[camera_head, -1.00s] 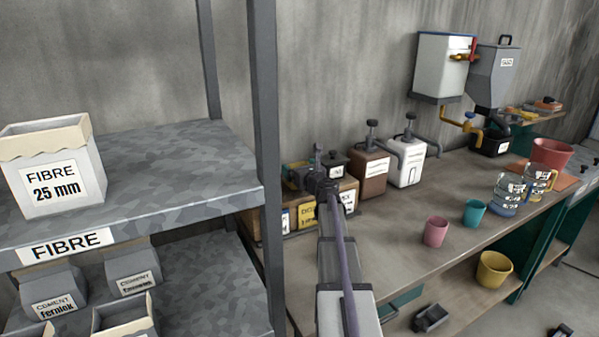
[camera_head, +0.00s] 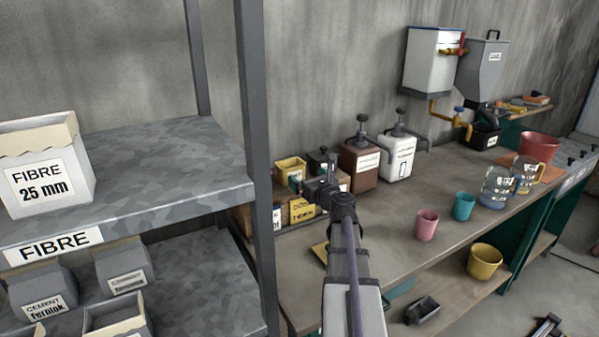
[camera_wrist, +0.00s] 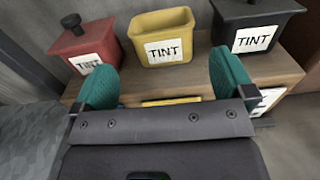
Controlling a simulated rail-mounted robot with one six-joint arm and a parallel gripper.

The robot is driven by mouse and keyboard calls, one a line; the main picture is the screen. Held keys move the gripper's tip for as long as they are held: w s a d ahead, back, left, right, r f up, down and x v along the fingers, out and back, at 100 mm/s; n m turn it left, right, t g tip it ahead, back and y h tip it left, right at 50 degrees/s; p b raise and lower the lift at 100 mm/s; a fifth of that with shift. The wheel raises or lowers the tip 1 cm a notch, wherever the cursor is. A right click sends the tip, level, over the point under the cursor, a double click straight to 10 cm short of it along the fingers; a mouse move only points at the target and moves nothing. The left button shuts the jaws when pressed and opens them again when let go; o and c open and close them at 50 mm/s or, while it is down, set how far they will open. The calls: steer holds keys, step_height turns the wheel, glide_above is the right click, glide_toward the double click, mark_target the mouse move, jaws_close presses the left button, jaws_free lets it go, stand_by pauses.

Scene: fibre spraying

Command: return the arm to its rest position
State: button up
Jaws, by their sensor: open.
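My arm reaches from the bottom of the head view over the left end of the workbench (camera_head: 400,245). My gripper (camera_wrist: 165,82) shows in the wrist view with its two green fingers wide apart and nothing between them. Beyond the fingers is a yellow tint box (camera_wrist: 165,32), with a red tint box (camera_wrist: 85,48) on the left and a dark tint box (camera_wrist: 250,25) on the right. They stand on a wooden stand (camera_wrist: 190,82). In the head view the fingertips are too small to tell apart, and the wrist partly hides the boxes.
A metal shelf (camera_head: 150,180) with a fibre box (camera_head: 45,165) stands close on the left. Brown (camera_head: 360,165) and white (camera_head: 398,158) pump containers stand behind the arm. Pink (camera_head: 427,224) and teal (camera_head: 463,206) cups and jugs are to the right.

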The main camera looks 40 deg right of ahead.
mark_target(291, 163)
steer(key=shift+s, duration=0.2)
steer(key=w, duration=0.3)
steer(key=w+d, duration=0.1)
steer(key=w, duration=0.3)
steer(key=w+d, duration=0.1)
steer(key=w, duration=0.3)
steer(key=shift+w+d, duration=0.2)
steer(key=shift+w, duration=0.05)
steer(key=r+p, duration=0.3)
steer(key=shift+w, duration=0.25)
steer(key=shift+s+a+r+p, duration=0.1)
steer(key=shift+r+p, duration=0.3)
steer(key=shift+f, duration=0.1)
steer(key=shift+f, duration=0.1)
